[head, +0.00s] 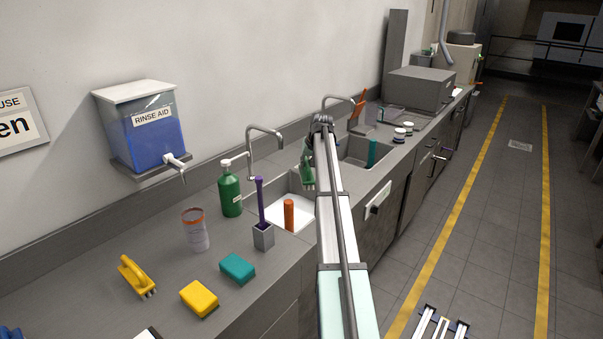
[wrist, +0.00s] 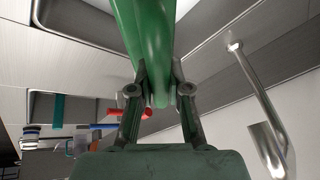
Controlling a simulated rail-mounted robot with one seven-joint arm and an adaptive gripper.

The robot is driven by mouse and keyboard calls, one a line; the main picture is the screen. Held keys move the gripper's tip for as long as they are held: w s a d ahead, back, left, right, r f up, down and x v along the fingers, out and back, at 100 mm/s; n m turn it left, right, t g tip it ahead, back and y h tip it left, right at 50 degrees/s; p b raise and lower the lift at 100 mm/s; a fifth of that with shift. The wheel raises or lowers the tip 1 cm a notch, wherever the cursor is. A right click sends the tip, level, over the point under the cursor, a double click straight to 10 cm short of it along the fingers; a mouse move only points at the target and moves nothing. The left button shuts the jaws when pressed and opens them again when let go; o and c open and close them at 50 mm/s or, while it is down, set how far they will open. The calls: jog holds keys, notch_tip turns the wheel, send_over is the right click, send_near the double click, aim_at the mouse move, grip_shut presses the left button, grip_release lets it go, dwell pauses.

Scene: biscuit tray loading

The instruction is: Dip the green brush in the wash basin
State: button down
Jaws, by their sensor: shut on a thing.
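My gripper (wrist: 159,88) is shut on the green brush (wrist: 150,35); its two fingers pinch the brush from both sides in the wrist view. In the head view the green brush (head: 307,172) hangs below my gripper, beside the arm, and appears over the right end of the near sink basin. The near basin (head: 274,187) has a white inside with an orange cylinder (head: 289,215) at its front. The far basin (head: 353,160) is grey, with a teal cylinder (head: 372,154). My arm hides part of the counter between them. No label shows which basin is for washing.
Curved taps stand behind the near basin (head: 265,130) and far basin (head: 340,97). A green pump bottle (head: 229,192) and a grey holder (head: 263,237) with a purple brush (head: 260,200) stand left of the near basin. Sponges (head: 237,268) lie on the front counter.

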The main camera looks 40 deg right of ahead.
jog(key=shift+w+d+f, duration=0.25)
jog(key=shift+w+d, duration=0.1)
jog(key=shift+d, duration=0.25)
jog(key=shift+w+d+f, duration=0.25)
jog(key=shift+w+d, duration=0.1)
jog(key=shift+d, duration=0.25)
notch_tip(320, 180, down, 19)
jog(key=b, duration=0.7)
dwell(1.2)
jog(key=shift+r+p, duration=3)
jog(key=shift+r, duration=4.65)
jog(key=shift+r+p, duration=0.8)
jog(key=shift+r, duration=1.2)
